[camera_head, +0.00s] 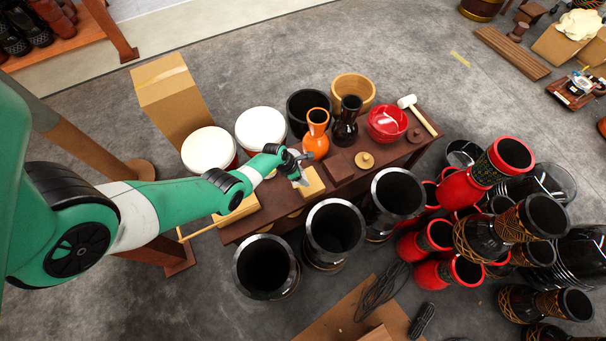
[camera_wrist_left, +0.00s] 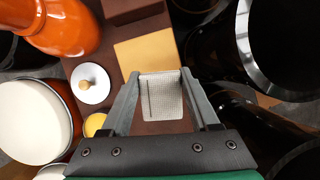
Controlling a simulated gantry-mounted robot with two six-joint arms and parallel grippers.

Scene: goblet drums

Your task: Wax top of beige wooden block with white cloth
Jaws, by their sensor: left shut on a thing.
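My left gripper (camera_head: 301,166) reaches in from the left over the dark red bench and is shut on the white cloth (camera_head: 300,180). In the left wrist view the cloth (camera_wrist_left: 162,97) shows as a pale, finely textured piece between the two fingers (camera_wrist_left: 163,108). The beige wooden block (camera_head: 314,184) lies on the bench just right of the cloth. In the left wrist view the block (camera_wrist_left: 148,53) is beyond the fingertips, and the cloth overlaps its near edge. I cannot tell whether the cloth touches the block. My right gripper is not in view.
An orange vase (camera_head: 315,142) and a black vase (camera_head: 346,128) stand behind the block. White-topped drums (camera_head: 208,149) line the back left. Tall black drums (camera_head: 334,228) crowd the bench's front. A red bowl (camera_head: 387,123) and a mallet (camera_head: 408,102) are at the right.

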